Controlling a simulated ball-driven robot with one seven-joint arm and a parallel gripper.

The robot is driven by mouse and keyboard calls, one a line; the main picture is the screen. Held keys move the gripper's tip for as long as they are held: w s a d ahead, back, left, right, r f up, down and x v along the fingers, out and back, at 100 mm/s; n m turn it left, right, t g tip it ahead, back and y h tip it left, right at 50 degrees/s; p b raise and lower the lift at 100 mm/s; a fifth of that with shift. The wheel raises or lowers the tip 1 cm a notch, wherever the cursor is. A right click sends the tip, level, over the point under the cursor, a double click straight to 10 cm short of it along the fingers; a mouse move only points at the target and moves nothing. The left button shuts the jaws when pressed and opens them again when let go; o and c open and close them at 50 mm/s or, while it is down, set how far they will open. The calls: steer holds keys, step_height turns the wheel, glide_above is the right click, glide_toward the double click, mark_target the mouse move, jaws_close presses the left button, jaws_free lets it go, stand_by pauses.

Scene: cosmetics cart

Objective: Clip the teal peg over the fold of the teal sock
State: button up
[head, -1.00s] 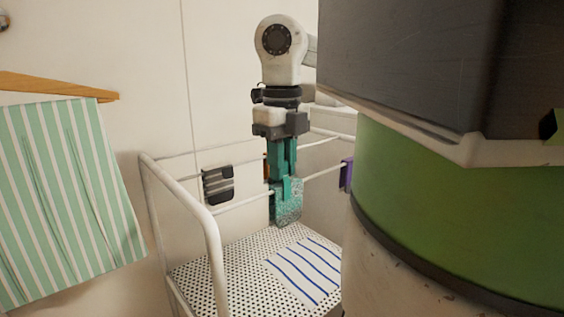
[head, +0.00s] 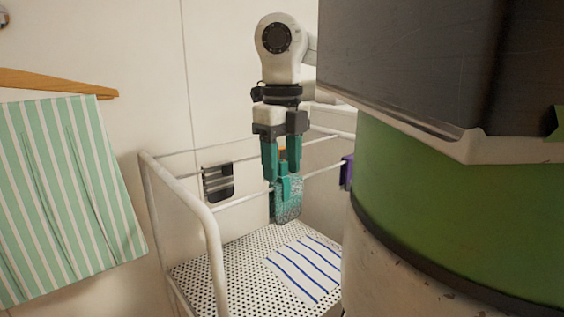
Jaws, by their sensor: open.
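The peg's far side is hidden.
The white cart rail (head: 213,235) curves up at the left. A dark striped item (head: 217,182) and a purple item (head: 346,172) hang on the rails. A blue-striped cloth (head: 304,268) lies on the perforated shelf (head: 205,283). A striped towel (head: 65,195) hangs at left.

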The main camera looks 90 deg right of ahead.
step_height(320, 180, up, 11)
steer(key=shift+f, duration=0.15)
stand_by(0.4)
